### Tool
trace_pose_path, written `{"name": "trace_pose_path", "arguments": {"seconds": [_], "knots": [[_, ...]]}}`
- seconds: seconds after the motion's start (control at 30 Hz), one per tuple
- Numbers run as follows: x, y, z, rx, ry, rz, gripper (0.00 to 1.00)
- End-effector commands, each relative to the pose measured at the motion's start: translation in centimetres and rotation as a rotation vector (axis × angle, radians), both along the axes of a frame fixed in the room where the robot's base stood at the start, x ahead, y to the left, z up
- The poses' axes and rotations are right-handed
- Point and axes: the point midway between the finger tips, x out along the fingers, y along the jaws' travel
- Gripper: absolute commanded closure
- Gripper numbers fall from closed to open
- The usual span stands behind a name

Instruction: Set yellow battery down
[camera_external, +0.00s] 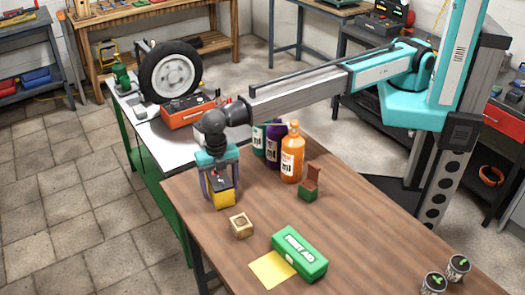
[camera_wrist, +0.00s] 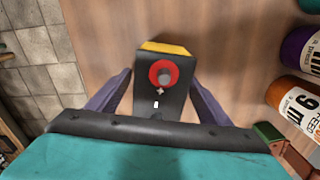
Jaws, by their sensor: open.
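The yellow battery (camera_external: 223,196) has a black top and a yellow lower part. It is upright near the left edge of the wooden table (camera_external: 365,238). In the wrist view its black top (camera_wrist: 157,100) shows a red ring around a grey terminal and a small plus sign. My gripper (camera_external: 219,182) points down over the battery, with one purple finger on each side of it. In the wrist view a gap shows between each finger and the battery, so the gripper is open. The battery's underside is hidden, but it appears to rest on the table.
Several bottles, including an orange one (camera_external: 291,153), stand right of my gripper. A green and brown block (camera_external: 310,184) is beside them. In front are a small wooden cube (camera_external: 241,225), a yellow sheet (camera_external: 270,269) and a green first aid box (camera_external: 300,254). Two cans (camera_external: 457,267) stand front right.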

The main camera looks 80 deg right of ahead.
Motion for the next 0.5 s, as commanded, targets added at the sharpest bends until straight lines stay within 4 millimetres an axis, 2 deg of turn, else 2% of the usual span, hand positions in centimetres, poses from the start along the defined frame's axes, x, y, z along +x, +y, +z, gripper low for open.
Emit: {"name": "trace_pose_path", "arguments": {"seconds": [0.5], "knots": [[0.1,0.1,7.0,0.002,-0.002,0.0,0.27]]}}
